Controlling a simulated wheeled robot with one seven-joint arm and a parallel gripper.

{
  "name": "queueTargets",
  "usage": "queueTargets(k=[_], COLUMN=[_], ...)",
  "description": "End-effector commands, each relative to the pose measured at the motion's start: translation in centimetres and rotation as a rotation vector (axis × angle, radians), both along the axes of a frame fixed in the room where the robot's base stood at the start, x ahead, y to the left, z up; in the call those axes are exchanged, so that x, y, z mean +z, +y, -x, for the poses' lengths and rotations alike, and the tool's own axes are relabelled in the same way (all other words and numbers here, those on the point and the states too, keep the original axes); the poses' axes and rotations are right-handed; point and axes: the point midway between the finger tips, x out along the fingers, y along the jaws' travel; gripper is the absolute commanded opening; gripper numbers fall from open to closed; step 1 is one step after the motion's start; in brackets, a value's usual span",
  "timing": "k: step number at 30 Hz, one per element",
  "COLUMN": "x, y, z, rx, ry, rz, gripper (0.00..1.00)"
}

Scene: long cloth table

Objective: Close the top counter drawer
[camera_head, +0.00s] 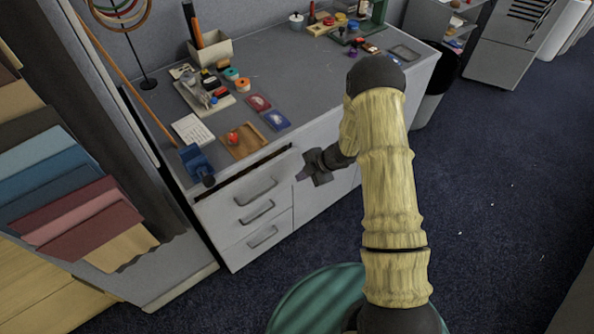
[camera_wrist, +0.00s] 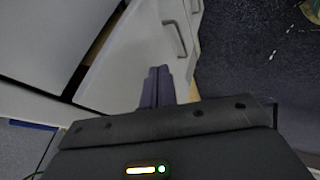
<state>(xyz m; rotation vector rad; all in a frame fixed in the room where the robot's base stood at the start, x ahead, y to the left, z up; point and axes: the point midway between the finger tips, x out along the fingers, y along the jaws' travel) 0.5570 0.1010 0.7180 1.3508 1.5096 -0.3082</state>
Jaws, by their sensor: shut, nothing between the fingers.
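The top counter drawer (camera_head: 247,190) is at the left end of the grey counter and has a bar handle. A dark gap shows along its upper edge, so it stands partly open. My gripper (camera_head: 302,174) is beside the right end of this drawer front, with its fingers pointing left. In the wrist view, my gripper's two fingers (camera_wrist: 157,86) are together and hold nothing. A pale front with a handle (camera_wrist: 175,38) lies just beyond them. I cannot tell whether the fingers touch it.
Two lower drawers (camera_head: 257,212) are below and look shut. The counter top (camera_head: 300,70) holds a wooden tray (camera_head: 244,141), a blue tool (camera_head: 196,163) and several small items. Fabric samples (camera_head: 70,190) hang at the left. The dark carpet (camera_head: 500,200) at the right is mostly clear.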

Motion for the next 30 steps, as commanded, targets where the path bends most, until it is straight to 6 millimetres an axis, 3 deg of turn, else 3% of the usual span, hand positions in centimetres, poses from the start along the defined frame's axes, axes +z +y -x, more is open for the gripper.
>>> queueTargets(k=[3,13,30], x=[2.3,7.1,8.4], y=[-1.5,-5.0,-5.7], z=[0.2,1.3,1.3], rx=[-0.002,0.000,-0.027], ry=[-0.005,-0.005,-0.008], rz=[0.002,0.001,0.005], gripper=[0.00,0.00,0.00])
